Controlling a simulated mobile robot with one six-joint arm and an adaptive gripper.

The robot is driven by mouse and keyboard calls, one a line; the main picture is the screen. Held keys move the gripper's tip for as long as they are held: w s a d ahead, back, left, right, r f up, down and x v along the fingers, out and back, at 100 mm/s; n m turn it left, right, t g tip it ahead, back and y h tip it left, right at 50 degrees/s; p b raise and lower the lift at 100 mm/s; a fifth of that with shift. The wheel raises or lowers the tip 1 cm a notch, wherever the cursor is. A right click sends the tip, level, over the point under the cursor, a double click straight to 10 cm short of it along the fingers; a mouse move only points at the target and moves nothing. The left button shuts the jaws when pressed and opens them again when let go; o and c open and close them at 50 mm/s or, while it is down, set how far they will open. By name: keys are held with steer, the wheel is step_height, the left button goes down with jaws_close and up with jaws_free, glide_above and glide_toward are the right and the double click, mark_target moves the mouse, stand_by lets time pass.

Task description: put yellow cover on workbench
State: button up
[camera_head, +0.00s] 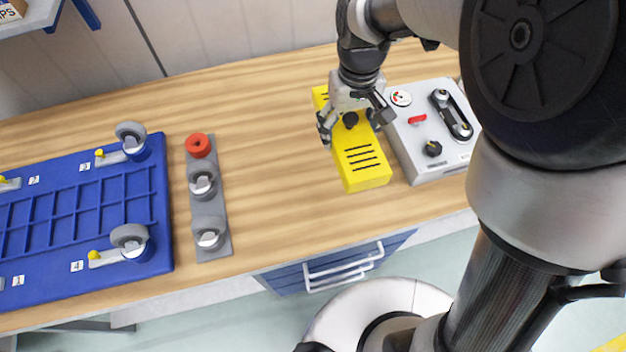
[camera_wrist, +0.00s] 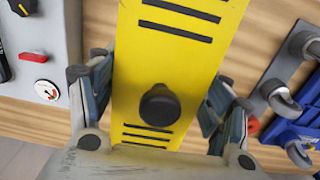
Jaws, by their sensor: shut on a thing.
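The yellow cover (camera_head: 368,178) is a long box with black slots and a round black knob on top. It is over the wooden workbench (camera_head: 268,150), just left of a grey control box (camera_head: 455,157). I cannot tell whether its underside touches the wood. My gripper (camera_head: 352,121) is above the cover, with one finger along each long side, shut on it around the knob. The wrist view shows the cover (camera_wrist: 180,65) between the two fingers of my gripper (camera_wrist: 158,105). My arm hides part of the cover's far end.
The control box carries a gauge, a red switch and knobs. A blue frame (camera_head: 85,205) with casters is farther left. Bare wood lies between strip and cover. A blue drawer (camera_head: 290,280) is below.

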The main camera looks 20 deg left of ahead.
mark_target(340, 182)
step_height(340, 182, down, 20)
steer(key=b, duration=0.6)
steer(key=shift+w+d, duration=0.1)
steer(key=shift+f, duration=0.15)
steer(key=o, duration=1.3)
steer(key=shift+c, duration=0.2)
